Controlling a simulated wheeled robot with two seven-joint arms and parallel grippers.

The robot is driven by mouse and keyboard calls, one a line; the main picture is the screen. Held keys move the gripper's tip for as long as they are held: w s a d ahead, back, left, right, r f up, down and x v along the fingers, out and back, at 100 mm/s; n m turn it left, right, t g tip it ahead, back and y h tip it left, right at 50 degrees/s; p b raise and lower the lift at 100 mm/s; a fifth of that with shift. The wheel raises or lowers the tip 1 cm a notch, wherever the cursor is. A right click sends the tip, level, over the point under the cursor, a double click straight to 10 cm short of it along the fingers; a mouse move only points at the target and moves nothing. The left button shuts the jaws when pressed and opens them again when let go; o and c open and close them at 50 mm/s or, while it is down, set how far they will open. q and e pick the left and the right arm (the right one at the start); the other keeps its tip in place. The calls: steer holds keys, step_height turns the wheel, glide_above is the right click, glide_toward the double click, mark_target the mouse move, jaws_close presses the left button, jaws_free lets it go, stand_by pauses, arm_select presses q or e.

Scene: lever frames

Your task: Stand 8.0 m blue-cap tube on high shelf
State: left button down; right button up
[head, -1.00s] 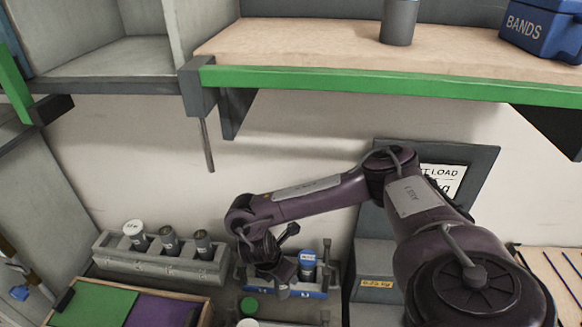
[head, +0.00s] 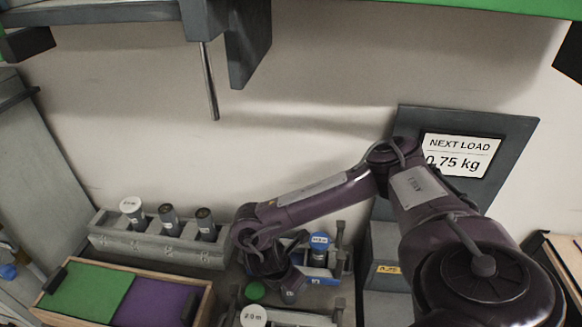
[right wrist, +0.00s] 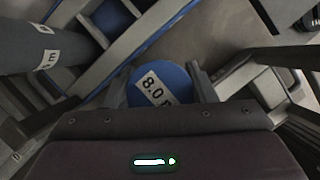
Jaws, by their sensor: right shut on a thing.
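The blue-cap tube (head: 319,240) is upright in the head view, among the blue-fronted rack parts. In the right wrist view its blue cap (right wrist: 150,86) carries a white label reading 8.0 m. My right gripper (right wrist: 158,92) is shut on this tube, with a finger on either side of the cap. The tube's lower part is hidden, so I cannot tell whether it is lifted. Of the high shelf, only the green front edge (head: 480,5) shows at the top of the head view. My left gripper is not in view.
A grey rack (head: 150,245) holds several tubes at the left. A tray with green and purple panels (head: 88,290) lies in front of it. A white cap (head: 254,317) is near the bottom. A sign (head: 458,156) reads NEXT LOAD 0.75 kg. A bracket (head: 248,45) hangs under the shelf.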

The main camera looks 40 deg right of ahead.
steer(key=shift+s, duration=0.15)
steer(key=o, duration=0.9)
steer(key=shift+a, duration=0.1)
steer(key=shift+o, duration=1.2)
steer(key=shift+f, duration=0.1)
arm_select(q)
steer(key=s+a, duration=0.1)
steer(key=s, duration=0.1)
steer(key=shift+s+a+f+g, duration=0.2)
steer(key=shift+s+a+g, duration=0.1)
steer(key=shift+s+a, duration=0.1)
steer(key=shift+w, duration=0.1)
